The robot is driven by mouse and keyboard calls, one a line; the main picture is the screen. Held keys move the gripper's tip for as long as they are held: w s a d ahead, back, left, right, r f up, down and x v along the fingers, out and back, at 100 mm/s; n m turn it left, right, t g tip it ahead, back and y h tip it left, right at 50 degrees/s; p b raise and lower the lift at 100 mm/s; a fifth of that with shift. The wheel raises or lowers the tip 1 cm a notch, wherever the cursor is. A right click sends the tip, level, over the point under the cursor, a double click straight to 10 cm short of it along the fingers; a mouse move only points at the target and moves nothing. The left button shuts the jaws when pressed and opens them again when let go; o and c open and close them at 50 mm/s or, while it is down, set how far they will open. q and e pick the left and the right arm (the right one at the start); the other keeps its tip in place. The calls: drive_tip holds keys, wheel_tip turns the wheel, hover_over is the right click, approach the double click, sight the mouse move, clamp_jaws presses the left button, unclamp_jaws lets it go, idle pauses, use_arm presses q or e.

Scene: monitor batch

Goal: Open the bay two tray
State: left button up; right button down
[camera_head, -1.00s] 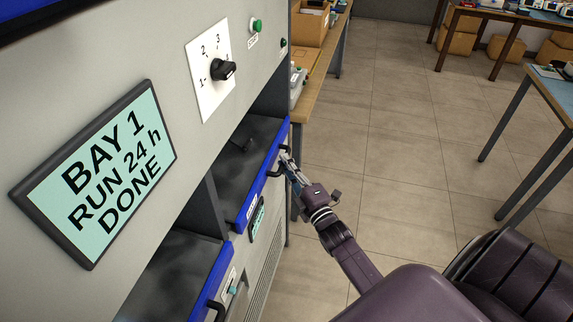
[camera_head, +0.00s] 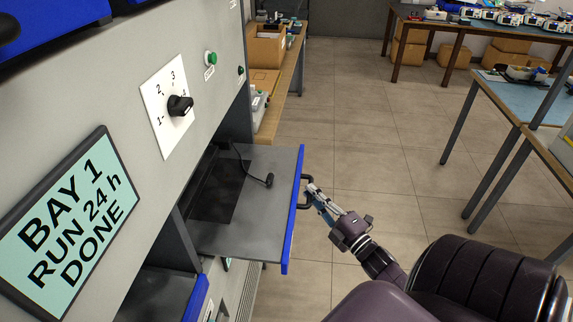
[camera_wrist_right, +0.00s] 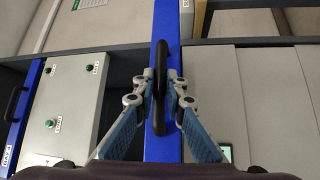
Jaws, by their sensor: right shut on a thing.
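A grey tray (camera_head: 262,225) with a blue front edge (camera_head: 292,225) sticks well out of the cabinet, level, with a dark plate and a black cable on it. Its black handle (camera_head: 306,178) is on the blue front. My right gripper (camera_head: 315,192) is at this handle. In the right wrist view, the fingers (camera_wrist_right: 158,88) are closed around the black handle (camera_wrist_right: 160,65) from both sides. I cannot read this tray's bay label. A second blue-edged tray (camera_head: 196,298) is lower left, partly cut off. My left gripper is not in view.
The grey cabinet front carries a numbered dial (camera_head: 179,105), a green button (camera_head: 211,58) and a screen (camera_head: 70,230) reading "BAY 1 RUN 24 h DONE". A wooden bench (camera_head: 270,118) stands beyond the tray. Open floor lies to the right, with tables farther off.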

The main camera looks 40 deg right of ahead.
drive_tip(key=s+d, duration=0.6)
drive_tip(key=s, duration=0.1)
drive_tip(key=shift+f, duration=0.1)
drive_tip(key=c, duration=2)
unclamp_jaws()
drive_tip(key=shift+o, duration=0.2)
drive_tip(key=shift+s, duration=0.15)
drive_tip(key=s+a+f, duration=0.1)
drive_tip(key=s, duration=1)
drive_tip(key=shift+s+f, duration=0.3)
drive_tip(key=shift+s, duration=0.05)
